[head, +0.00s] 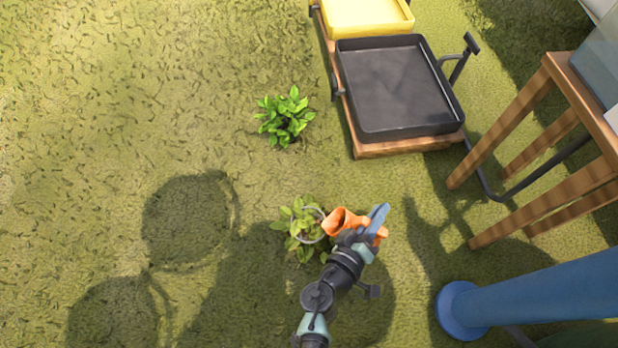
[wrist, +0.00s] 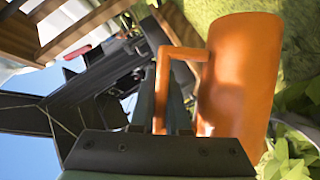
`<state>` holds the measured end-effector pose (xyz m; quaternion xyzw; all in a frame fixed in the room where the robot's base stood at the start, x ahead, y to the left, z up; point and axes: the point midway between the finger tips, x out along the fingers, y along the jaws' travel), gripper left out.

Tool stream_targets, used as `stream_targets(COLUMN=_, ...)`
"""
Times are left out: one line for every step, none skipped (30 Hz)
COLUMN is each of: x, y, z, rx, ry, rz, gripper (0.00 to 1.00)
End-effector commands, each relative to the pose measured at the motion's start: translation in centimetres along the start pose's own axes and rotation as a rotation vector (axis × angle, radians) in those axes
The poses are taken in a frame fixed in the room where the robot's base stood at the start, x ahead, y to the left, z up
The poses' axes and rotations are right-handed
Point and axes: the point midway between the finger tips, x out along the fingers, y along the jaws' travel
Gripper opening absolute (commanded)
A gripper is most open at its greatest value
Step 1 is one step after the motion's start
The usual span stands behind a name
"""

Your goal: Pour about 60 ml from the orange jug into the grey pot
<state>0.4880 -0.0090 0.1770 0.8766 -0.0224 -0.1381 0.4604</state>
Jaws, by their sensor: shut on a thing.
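The orange jug (head: 338,221) is in my gripper (head: 368,232), above the ground. In the wrist view the jug (wrist: 238,75) fills the right of centre, and the fingers are shut on its handle (wrist: 163,85). In the head view the jug looks tilted, its mouth toward the left. The grey pot (head: 322,228) stands just left of the jug's mouth, with a leafy plant in and around it. Only part of its rim shows. No stream of liquid can be made out, and the liquid inside the jug is hidden.
Another green plant (head: 285,117) grows farther back. A cart with a black tray (head: 395,85) and a yellow tray (head: 366,15) stands at the back right. A wooden table (head: 560,150) and a blue post (head: 530,292) are on the right. The grass at left is clear.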

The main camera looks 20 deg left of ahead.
Motion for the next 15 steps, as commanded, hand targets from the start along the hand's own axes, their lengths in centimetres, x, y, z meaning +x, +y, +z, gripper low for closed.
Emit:
stream_targets(x=-0.04, y=0.09, z=-0.20, rx=-0.006, ry=0.001, rz=0.002, gripper=0.00)
stream_targets(x=-0.05, y=0.08, z=-0.22, rx=-0.009, ry=0.001, rz=0.003, gripper=0.00)
stream_targets(x=-0.07, y=0.10, z=-0.28, rx=-0.014, ry=0.001, rz=0.005, gripper=0.00)
stream_targets(x=-0.10, y=0.12, z=-0.31, rx=-0.018, ry=0.000, rz=0.007, gripper=0.00)
stream_targets(x=-0.12, y=0.15, z=-0.37, rx=-0.023, ry=0.000, rz=0.009, gripper=0.00)
stream_targets(x=-0.14, y=0.18, z=-0.45, rx=-0.029, ry=0.000, rz=0.011, gripper=0.00)
stream_targets(x=-0.17, y=0.21, z=-0.50, rx=-0.033, ry=0.000, rz=0.013, gripper=0.00)
stream_targets(x=-0.19, y=0.23, z=-0.57, rx=-0.037, ry=0.001, rz=0.015, gripper=0.00)
stream_targets(x=-0.21, y=0.26, z=-0.66, rx=-0.042, ry=0.001, rz=0.017, gripper=0.00)
stream_targets(x=-0.24, y=0.29, z=-0.72, rx=-0.047, ry=0.001, rz=0.019, gripper=0.00)
stream_targets(x=-0.26, y=0.31, z=-0.79, rx=-0.051, ry=0.001, rz=0.021, gripper=0.00)
stream_targets(x=-0.29, y=0.35, z=-0.87, rx=-0.058, ry=0.001, rz=0.024, gripper=0.00)
stream_targets(x=-0.32, y=0.39, z=-0.94, rx=-0.063, ry=0.001, rz=0.026, gripper=0.00)
stream_targets(x=-0.35, y=0.41, z=-0.99, rx=-0.068, ry=0.001, rz=0.029, gripper=0.00)
stream_targets(x=-0.38, y=0.44, z=-1.08, rx=-0.075, ry=0.001, rz=0.031, gripper=0.00)
